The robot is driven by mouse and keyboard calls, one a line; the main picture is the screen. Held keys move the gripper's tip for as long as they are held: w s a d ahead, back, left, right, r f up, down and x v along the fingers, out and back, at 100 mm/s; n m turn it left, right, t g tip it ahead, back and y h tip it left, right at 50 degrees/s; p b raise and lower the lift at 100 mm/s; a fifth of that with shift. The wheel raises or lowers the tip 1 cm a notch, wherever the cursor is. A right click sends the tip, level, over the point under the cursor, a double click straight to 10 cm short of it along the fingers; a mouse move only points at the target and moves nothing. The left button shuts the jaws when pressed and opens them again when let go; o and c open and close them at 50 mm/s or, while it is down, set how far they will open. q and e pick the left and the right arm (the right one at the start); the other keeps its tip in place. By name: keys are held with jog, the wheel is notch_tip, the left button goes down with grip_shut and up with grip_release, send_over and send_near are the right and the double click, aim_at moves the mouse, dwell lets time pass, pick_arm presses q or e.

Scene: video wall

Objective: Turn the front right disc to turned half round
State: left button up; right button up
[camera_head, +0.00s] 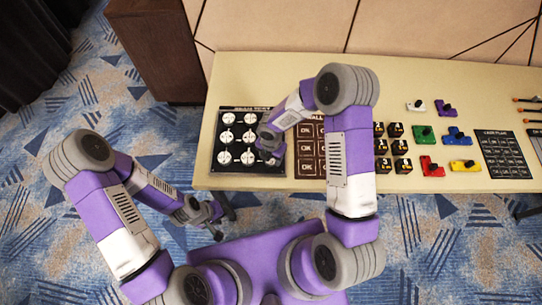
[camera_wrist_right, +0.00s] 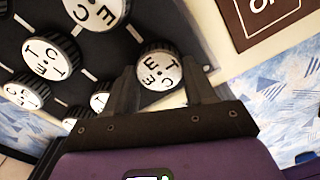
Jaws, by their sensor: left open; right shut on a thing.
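The front right disc (camera_wrist_right: 158,66) is a white-faced dial with black letters and a dark ridged rim. In the right wrist view it sits between the two fingers of my right gripper (camera_wrist_right: 163,82), which is shut on it. The letters on its face look tilted. In the head view my right gripper (camera_head: 267,146) is at the right side of the black disc panel (camera_head: 237,171) and covers part of that area. My left gripper (camera_head: 216,213) is open and empty, in front of the table and away from the panel.
Several other white discs (camera_head: 226,137) are on the panel, close to the held one. To the right on the table (camera_head: 390,68) are a brown tile board (camera_head: 311,134), black blocks (camera_head: 391,147), coloured knobbed pieces (camera_head: 424,133) and a dark card (camera_head: 503,154). The table's back strip is clear.

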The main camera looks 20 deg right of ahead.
jog(key=o, duration=1)
jog(key=shift+o, duration=0.2)
notch_tip(320, 180, up, 8)
jog(key=shift+f+p, duration=0.2)
jog(key=shift+p, duration=0.7)
jog(key=shift+f, duration=0.1)
